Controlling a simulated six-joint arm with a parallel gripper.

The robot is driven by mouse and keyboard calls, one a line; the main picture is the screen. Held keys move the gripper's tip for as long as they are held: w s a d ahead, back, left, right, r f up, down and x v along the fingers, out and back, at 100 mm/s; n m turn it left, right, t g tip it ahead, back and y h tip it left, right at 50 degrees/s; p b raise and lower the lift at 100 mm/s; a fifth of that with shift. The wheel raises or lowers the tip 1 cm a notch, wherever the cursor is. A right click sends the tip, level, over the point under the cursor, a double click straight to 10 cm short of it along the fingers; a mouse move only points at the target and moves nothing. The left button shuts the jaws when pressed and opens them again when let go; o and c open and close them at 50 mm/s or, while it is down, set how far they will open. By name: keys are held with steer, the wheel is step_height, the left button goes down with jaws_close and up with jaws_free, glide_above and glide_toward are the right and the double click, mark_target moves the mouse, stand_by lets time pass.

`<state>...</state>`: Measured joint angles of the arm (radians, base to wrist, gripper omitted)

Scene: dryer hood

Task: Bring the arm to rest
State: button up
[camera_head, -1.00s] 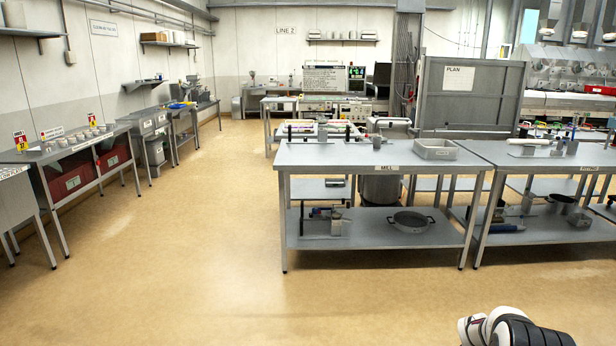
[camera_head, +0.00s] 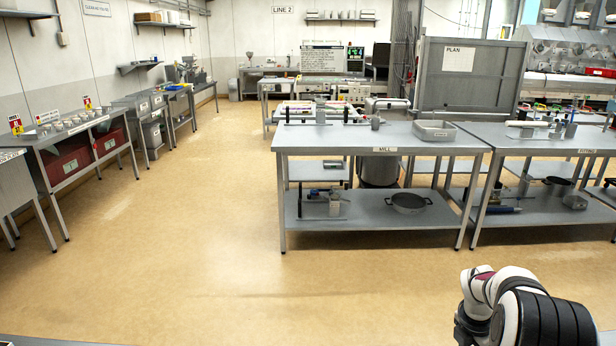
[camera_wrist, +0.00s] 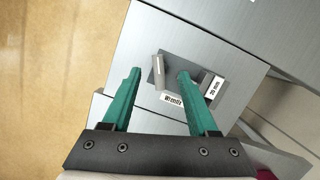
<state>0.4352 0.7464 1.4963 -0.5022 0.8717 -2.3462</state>
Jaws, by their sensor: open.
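In the wrist view my gripper (camera_wrist: 156,74) is open, its two green fingers apart with nothing between them. Beyond the fingers is a grey metal surface with a small block-like fixture (camera_wrist: 160,66). In the head view part of my arm (camera_head: 530,305) shows at the lower right, folded, over the floor. My gripper's fingers are not visible in the head view.
A steel table labelled "MILL" (camera_head: 385,140) stands ahead with a grey tray (camera_head: 434,130) on top and a pan (camera_head: 408,203) on its shelf. Another steel table (camera_head: 545,141) stands to its right. Side benches line the left wall. The floor (camera_head: 190,235) between is clear.

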steer(key=s+a+r+m+y, duration=0.1)
steer(key=s+a+r+m, duration=0.4)
steer(key=a+r+m, duration=0.15)
steer(key=s+a+r+m+y, duration=0.1)
steer(key=s+a+r+m, duration=0.4)
steer(key=a, duration=0.3)
steer(key=s+a+m+y, duration=0.1)
steer(key=s+a+m, duration=0.6)
steer(key=s, duration=0.3)
steer(key=s+a+r+m+g+y, duration=0.1)
steer(key=s+a+m, duration=0.6)
steer(key=s, duration=0.4)
steer(key=shift+m, duration=0.75)
steer(key=shift+w+d+r, duration=0.1)
